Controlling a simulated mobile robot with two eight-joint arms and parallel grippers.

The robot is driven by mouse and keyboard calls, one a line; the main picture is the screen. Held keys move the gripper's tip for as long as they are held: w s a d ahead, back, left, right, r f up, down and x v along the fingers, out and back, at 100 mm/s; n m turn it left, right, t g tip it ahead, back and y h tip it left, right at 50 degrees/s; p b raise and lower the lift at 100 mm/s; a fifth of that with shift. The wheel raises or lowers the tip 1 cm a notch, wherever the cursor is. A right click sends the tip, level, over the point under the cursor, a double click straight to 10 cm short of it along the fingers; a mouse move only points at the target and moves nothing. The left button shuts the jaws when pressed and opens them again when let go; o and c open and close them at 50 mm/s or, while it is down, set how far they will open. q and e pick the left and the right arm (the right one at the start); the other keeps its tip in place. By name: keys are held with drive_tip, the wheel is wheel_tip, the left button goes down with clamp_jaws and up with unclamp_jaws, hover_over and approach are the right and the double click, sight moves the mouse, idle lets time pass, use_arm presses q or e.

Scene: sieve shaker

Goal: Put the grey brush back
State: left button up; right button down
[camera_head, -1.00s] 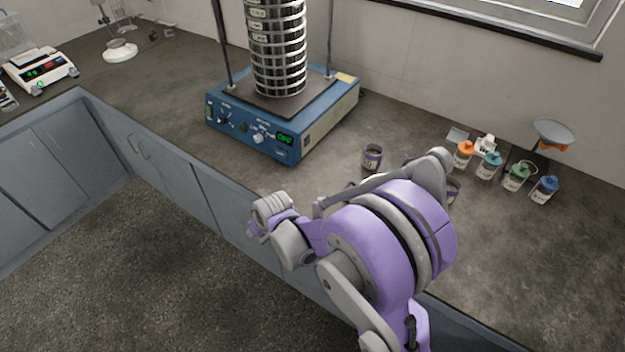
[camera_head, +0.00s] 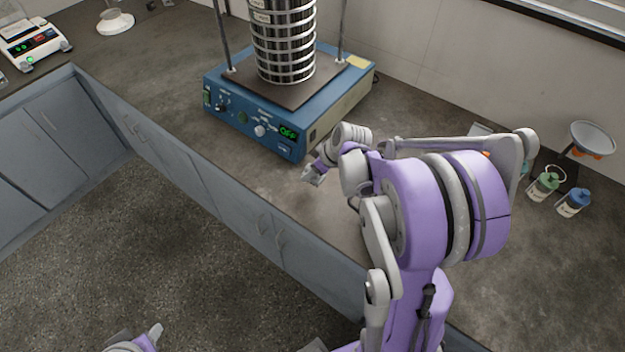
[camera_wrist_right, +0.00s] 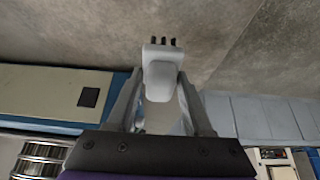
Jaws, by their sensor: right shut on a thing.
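My right gripper (camera_wrist_right: 161,92) is shut on the grey brush (camera_wrist_right: 162,72), whose pale grey body and short dark bristle tufts show between and beyond the fingers in the right wrist view. In the head view the right gripper (camera_head: 314,174) is above the counter's front part, just right of and in front of the blue sieve shaker (camera_head: 285,135). The brush is too small to make out there. My left gripper is not in view; only a piece of my left arm shows at the bottom left.
The sieve stack (camera_head: 283,45) stands on the shaker, whose display reads OFF. A balance (camera_head: 32,47) is far left. My right arm hides the counter's middle.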

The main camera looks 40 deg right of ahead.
sight(312, 179)
drive_tip(key=shift+f, duration=2.2)
drive_tip(key=shift+w, duration=0.1)
drive_tip(key=shift+f+b, duration=0.2)
drive_tip(key=shift+b, duration=0.15)
drive_tip(key=shift+c, duration=1.5)
unclamp_jaws()
drive_tip(key=shift+r, duration=0.15)
